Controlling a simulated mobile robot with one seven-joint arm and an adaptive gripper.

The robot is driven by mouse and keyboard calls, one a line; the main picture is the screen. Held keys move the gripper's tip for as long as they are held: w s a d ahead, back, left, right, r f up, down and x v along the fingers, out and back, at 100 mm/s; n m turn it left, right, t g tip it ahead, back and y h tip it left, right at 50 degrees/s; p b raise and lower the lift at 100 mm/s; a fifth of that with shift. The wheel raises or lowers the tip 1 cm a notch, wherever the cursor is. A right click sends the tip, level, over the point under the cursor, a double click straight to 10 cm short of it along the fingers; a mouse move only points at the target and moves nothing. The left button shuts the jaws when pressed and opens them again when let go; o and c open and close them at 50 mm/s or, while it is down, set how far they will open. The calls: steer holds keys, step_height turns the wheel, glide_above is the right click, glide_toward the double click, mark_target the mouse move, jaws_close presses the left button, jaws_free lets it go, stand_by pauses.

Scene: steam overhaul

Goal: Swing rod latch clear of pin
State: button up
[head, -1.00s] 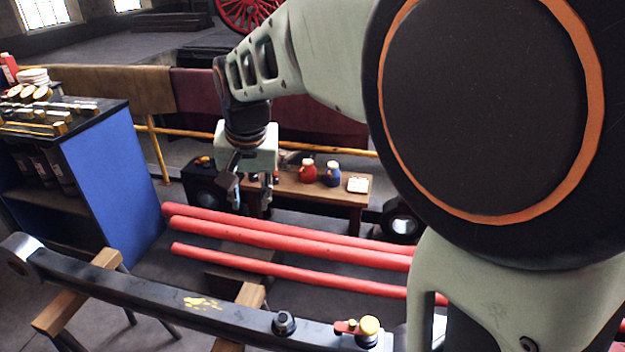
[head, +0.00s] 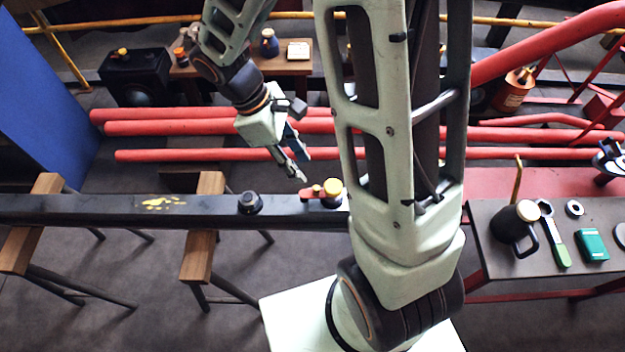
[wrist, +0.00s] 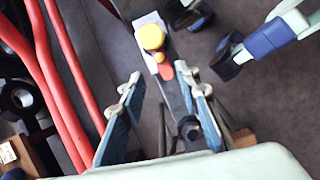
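The dark rod (head: 100,209) lies level across wooden trestles; it also shows in the wrist view (wrist: 174,97). Near its right end is a small red latch (head: 310,192) with a yellow knob, beside a larger yellow cap (head: 333,187). Left of them a black round fitting (head: 250,203) stands on the rod. In the wrist view the yellow cap (wrist: 151,37) and red latch (wrist: 166,71) lie just beyond my fingertips. My gripper (head: 300,168) is open and empty, above and behind the rod near the latch; its spread fingers flank the rod in the wrist view (wrist: 159,75). I cannot tell which fitting is the pin.
Red pipes (head: 220,127) run behind the rod. A bench (head: 292,68) with a blue jar stands behind them. At right a table (head: 500,265) holds a dark mug, a wrench and a green box. My arm hides the rod's right end in the head view.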

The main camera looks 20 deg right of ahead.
mark_target(315, 187)
steer(key=b+x, duration=0.1)
steer(key=x, duration=0.8)
steer(key=shift+b, duration=0.35)
steer(key=shift+a, duration=0.1)
steer(key=shift+c, duration=0.5)
steer(key=shift+r, duration=0.1)
jaws_close()
